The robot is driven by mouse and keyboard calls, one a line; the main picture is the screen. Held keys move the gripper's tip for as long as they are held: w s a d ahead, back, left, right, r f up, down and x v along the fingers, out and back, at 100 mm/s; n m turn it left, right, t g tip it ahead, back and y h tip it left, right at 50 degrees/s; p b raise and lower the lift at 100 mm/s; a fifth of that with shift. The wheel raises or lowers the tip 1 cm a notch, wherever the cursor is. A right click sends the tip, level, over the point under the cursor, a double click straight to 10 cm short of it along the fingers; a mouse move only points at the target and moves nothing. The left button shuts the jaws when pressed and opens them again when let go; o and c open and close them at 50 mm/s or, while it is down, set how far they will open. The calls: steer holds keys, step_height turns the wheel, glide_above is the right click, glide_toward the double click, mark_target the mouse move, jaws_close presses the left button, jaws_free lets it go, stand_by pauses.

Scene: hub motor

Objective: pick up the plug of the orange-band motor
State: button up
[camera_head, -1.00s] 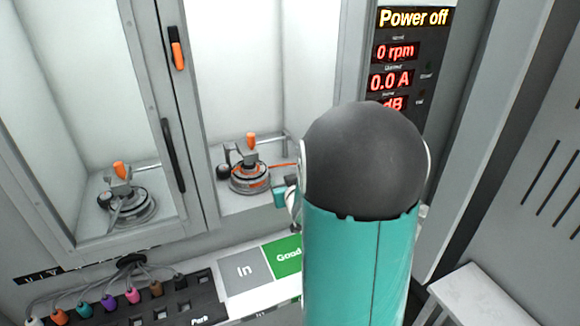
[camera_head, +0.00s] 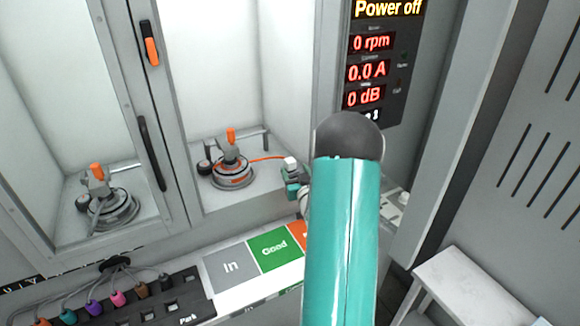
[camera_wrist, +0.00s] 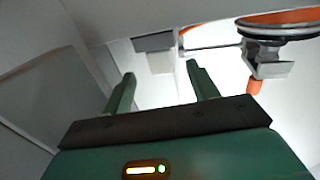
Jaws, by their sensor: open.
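The orange-band motor (camera_head: 232,172) sits in the right bay in the head view, with an orange-handled clamp above it. In the wrist view the motor (camera_wrist: 275,28) appears upside down at the upper right. Its orange cable (camera_head: 265,157) runs right to a pale plug (camera_head: 290,162). In the wrist view the plug (camera_wrist: 160,60) appears as a white and grey block just beyond my fingertips, roughly between them. My gripper (camera_wrist: 160,73) is open with nothing between its fingers. In the head view my gripper (camera_head: 293,188) is just below the plug, partly hidden by my arm.
A second motor (camera_head: 108,210) sits in the left bay behind a framed door (camera_head: 150,110). Below are the In tile (camera_head: 231,267), the green Good tile (camera_head: 270,250) and a rack of coloured plugs (camera_head: 110,300). The display (camera_head: 375,70) reads Power off.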

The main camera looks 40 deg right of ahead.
mark_target(291, 166)
steer(key=x, duration=0.5)
steer(key=shift+w, duration=0.4)
steer(key=c, duration=1)
